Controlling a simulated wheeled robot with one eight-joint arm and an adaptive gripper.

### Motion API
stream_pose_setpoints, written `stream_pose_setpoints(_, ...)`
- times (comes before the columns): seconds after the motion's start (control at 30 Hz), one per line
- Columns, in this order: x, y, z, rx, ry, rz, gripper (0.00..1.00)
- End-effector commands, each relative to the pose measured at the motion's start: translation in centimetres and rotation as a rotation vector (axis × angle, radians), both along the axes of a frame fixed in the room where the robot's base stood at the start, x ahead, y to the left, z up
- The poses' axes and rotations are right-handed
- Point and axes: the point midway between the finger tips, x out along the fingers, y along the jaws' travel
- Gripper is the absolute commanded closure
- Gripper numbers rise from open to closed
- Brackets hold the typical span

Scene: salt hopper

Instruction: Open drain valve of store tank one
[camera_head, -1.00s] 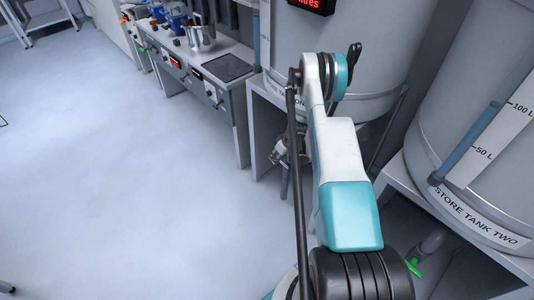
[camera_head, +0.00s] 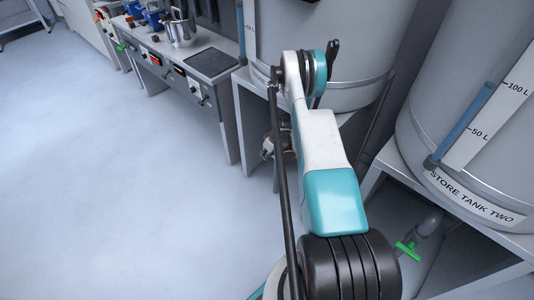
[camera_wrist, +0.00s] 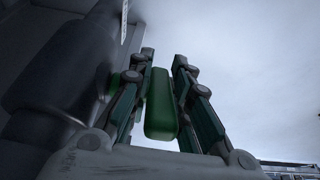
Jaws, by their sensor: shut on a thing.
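Store tank one (camera_head: 350,45) is the large grey tank behind my arm in the head view; its label is hidden. In the wrist view, a green drain valve handle (camera_wrist: 160,108) stands between the two fingers of my gripper (camera_wrist: 163,62), which is shut on it. A dark pipe (camera_wrist: 70,85) runs along the left of the handle. In the head view my gripper (camera_head: 268,148) shows partly behind my arm, below the tank at its stand. The valve itself cannot be made out there.
Store tank two (camera_head: 450,130) stands on a stand at the right, with its own green valve handle (camera_head: 408,250) low beneath it. A bench (camera_head: 220,95) with a metal pot (camera_head: 180,27) is at the upper left. The pale floor (camera_head: 110,190) at left is clear.

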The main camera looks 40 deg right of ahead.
Motion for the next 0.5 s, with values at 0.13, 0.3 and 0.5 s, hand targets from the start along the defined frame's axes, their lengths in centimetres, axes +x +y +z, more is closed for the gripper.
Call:
stream_pose_setpoints(0.13,0.0,0.12,-0.04,-0.011,0.148,0.006,1.0)
stream_pose_setpoints(0.3,-0.26,0.08,-0.14,-0.027,0.335,0.004,1.0)
stream_pose_setpoints(0.5,-0.57,0.02,-0.08,-0.035,0.446,0.001,1.0)
